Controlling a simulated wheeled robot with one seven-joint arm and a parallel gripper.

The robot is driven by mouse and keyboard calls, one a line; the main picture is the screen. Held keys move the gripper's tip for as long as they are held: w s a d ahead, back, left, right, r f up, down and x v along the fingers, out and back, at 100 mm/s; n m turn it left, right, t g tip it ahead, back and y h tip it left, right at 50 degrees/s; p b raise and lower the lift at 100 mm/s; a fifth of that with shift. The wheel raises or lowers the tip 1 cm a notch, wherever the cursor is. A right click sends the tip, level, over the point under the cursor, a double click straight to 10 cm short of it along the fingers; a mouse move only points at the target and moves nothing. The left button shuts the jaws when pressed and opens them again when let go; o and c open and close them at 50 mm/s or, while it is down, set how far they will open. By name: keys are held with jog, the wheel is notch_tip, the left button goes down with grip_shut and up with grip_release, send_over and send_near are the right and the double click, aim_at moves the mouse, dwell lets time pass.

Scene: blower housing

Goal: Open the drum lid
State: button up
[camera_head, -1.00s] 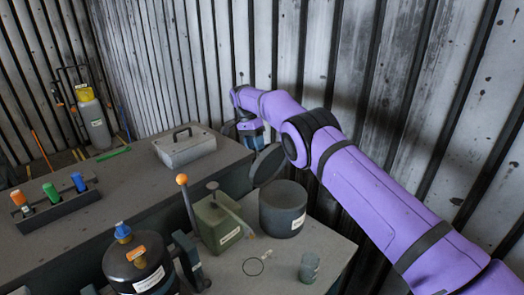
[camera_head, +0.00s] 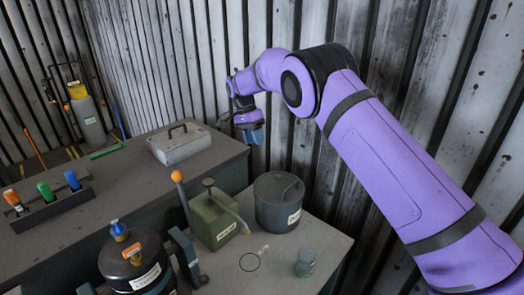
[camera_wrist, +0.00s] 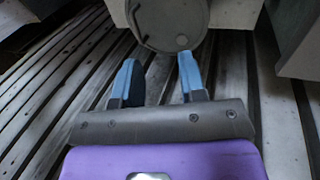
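The drum (camera_head: 279,210) is a dark grey cylinder with a white label, on the right-hand part of the bench. Its round lid (camera_head: 272,186) lies flat on top, with a thin curved handle (camera_head: 292,188) near its right side. My gripper (camera_head: 254,137) hangs in the air beyond and above the drum, apart from the lid. In the wrist view my gripper (camera_wrist: 160,60) shows two blue fingers spread apart with nothing between them. A round grey face (camera_wrist: 168,22), likely the drum's top, is just beyond the fingertips.
A green can (camera_head: 215,222) with a spout and an orange-knobbed lever (camera_head: 180,190) stand left of the drum. A small cup (camera_head: 305,264) is in front. A black pot (camera_head: 132,265) is at front left. The ribbed wall (camera_head: 300,150) is close behind.

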jog(key=s+d+r, duration=0.1)
jog(key=s+d, duration=0.2)
jog(key=s, duration=0.6)
jog(key=shift+s, duration=0.35)
